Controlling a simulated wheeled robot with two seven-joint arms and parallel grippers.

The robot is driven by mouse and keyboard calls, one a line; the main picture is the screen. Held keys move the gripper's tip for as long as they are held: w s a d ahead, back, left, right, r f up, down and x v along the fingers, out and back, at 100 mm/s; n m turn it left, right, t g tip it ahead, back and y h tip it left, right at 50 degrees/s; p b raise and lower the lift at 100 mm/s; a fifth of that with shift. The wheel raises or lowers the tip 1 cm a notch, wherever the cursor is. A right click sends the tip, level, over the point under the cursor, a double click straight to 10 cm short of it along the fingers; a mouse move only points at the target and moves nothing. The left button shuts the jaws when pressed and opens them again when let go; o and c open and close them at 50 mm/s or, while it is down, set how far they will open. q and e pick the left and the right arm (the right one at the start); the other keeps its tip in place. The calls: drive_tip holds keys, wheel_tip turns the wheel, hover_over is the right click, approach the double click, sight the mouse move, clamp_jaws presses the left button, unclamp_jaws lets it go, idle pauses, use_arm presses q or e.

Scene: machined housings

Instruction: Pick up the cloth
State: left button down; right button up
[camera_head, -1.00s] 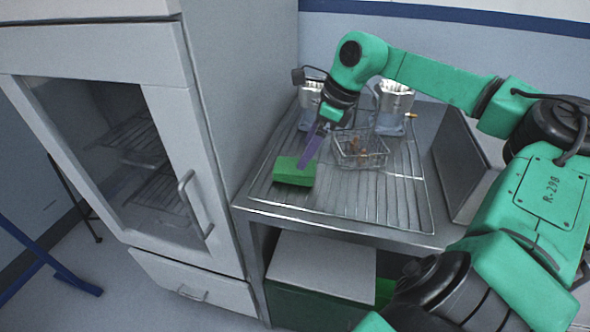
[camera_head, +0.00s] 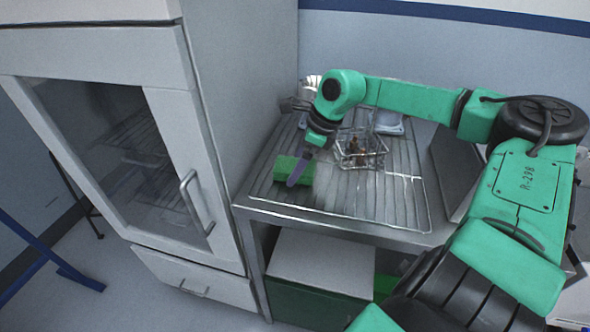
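The cloth looks like a folded green block (camera_head: 282,166) lying on the ribbed metal worktop, near its left edge. My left gripper is not in view.
A wire basket (camera_head: 360,150) with small brown items stands right of the cloth. Metal containers (camera_head: 310,86) stand at the back, partly behind my arm. A tall grey cabinet (camera_head: 235,100) borders the worktop's left side. The front right of the worktop (camera_head: 385,200) is clear.

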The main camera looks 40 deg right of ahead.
drive_tip(key=shift+f, duration=0.1)
drive_tip(key=c, duration=1.1)
drive_tip(key=shift+r+p, duration=0.4)
drive_tip(key=shift+r, duration=0.05)
wheel_tip(320, 180, up, 20)
drive_tip(key=shift+f, duration=0.15)
